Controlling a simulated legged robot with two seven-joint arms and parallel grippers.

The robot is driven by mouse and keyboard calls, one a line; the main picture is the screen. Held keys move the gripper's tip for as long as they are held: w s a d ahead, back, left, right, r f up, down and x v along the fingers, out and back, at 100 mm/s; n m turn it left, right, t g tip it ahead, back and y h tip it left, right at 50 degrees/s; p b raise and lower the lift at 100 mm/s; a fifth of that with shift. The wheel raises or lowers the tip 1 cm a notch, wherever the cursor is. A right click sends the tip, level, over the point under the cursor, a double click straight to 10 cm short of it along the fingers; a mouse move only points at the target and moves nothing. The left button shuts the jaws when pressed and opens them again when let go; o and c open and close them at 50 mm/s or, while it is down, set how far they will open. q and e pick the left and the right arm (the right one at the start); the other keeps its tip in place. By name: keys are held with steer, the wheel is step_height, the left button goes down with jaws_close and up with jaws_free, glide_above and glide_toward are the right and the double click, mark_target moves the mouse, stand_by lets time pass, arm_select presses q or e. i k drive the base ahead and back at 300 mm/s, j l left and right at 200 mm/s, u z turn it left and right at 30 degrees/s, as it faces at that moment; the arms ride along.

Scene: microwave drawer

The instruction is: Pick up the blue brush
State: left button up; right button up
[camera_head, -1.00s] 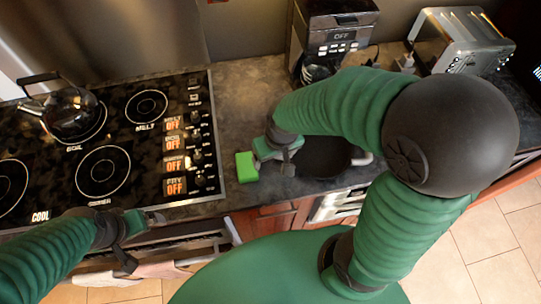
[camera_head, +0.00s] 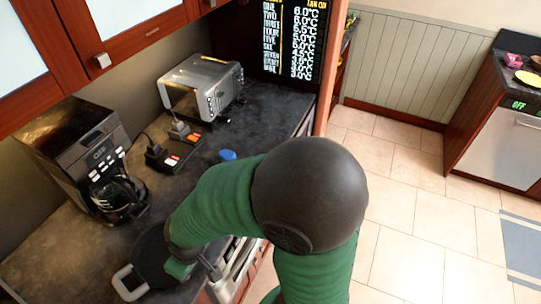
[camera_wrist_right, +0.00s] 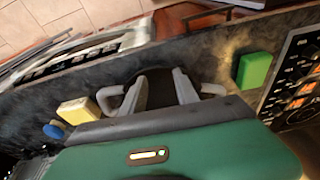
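A small blue object (camera_head: 228,155), probably the blue brush, is on the dark countertop in the head view, partly hidden by my right arm. A blue round piece (camera_wrist_right: 53,131) also shows at the lower left of the right wrist view, beside a yellow block. My right gripper (camera_wrist_right: 160,75) is open, its two grey fingers apart with nothing held between them. In the head view the right gripper (camera_head: 190,272) is low over the counter by a black pan, well nearer than the blue object. My left gripper is out of view.
The black pan (camera_head: 152,255) with grey handles is under the right gripper. A green block (camera_wrist_right: 254,70) and the yellow block (camera_wrist_right: 78,110) lie on the counter. A coffee machine (camera_head: 85,155) and a toaster (camera_head: 202,85) stand behind. Open floor is at right.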

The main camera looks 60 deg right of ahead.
mark_target(225, 156)
steer(key=z, duration=1.65)
